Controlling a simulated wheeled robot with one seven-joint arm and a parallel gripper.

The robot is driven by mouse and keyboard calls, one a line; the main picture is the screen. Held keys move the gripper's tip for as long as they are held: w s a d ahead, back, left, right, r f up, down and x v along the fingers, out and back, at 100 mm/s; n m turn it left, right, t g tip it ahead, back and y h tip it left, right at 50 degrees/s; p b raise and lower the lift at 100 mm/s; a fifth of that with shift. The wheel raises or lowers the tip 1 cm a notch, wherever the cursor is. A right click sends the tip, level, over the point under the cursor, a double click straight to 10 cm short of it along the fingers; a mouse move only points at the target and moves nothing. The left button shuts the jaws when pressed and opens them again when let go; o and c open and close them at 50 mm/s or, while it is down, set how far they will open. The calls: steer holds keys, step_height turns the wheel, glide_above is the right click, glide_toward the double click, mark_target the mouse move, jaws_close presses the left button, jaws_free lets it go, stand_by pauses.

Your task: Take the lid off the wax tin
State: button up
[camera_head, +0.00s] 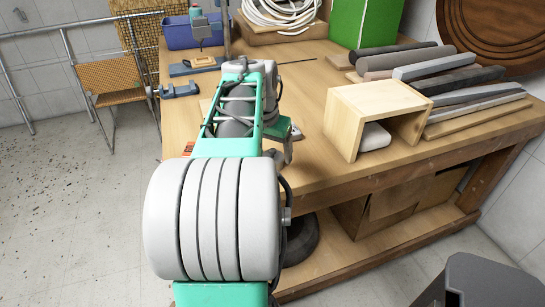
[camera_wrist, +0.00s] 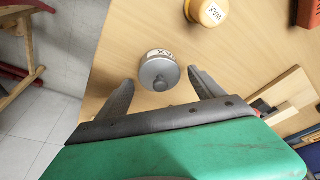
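A round tin (camera_wrist: 160,54) with a pale, letter-marked side stands on the bench in the wrist view; its lettering looks like WAX upside down. A grey lid (camera_wrist: 157,76) with a dark knob (camera_wrist: 160,84) sits on it. My gripper (camera_wrist: 161,79) is open, with one dark finger on each side of the lidded tin in the picture. I see no contact, and the height between them is hard to judge. A yellow container (camera_wrist: 208,12) marked WAX is farther up, cut by the frame edge. In the head view, my arm hides both.
A wooden open-sided box (camera_head: 345,120) stands on the workbench (camera_head: 310,80) right of my arm. Several bars (camera_head: 430,70) lie beyond it. A blue bin (camera_head: 180,32), a green box (camera_head: 365,22) and a coiled hose (camera_head: 280,12) are at the back.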

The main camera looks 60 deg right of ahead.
steer(key=c, duration=1.2)
steer(key=shift+c, duration=0.2)
